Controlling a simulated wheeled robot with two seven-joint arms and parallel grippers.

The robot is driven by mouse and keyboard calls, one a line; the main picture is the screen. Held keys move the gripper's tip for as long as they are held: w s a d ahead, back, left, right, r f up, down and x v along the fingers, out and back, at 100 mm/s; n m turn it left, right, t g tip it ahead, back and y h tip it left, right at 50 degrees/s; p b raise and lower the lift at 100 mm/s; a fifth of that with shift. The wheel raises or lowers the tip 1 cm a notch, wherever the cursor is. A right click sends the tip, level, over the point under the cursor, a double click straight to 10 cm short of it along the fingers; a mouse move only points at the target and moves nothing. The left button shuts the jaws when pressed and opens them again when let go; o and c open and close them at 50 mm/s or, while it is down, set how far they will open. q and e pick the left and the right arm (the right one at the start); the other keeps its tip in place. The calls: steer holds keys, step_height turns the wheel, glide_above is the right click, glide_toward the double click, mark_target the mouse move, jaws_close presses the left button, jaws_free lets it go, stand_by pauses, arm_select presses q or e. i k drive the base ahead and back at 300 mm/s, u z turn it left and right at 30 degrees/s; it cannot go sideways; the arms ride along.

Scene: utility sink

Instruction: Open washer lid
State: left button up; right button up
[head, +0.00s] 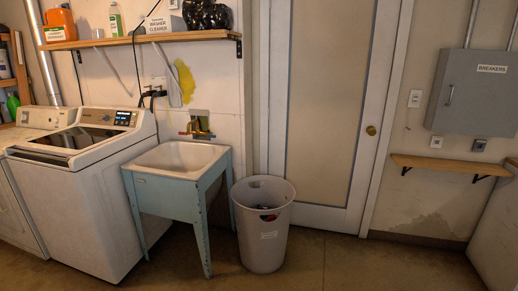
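A white top-loading washer (78,190) stands at the left in the head view. Its lid (72,140) has a dark glass panel and lies flat, closed, on top. A control panel (124,118) with a small lit display is at the back right of its top. Another white machine (38,117) stands to its left, partly cut off by the frame edge. Neither of my grippers shows in this view.
A utility sink (178,157) on blue legs stands right of the washer, with a grey bin (263,225) beside it. A shelf (140,38) with bottles hangs above. A door (328,100) and a grey breaker box (472,92) are further right. The right foreground floor is clear.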

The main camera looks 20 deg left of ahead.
mark_target(69, 144)
steer(key=u, duration=2.35)
steer(key=i, duration=2.7)
steer(key=z, duration=1.3)
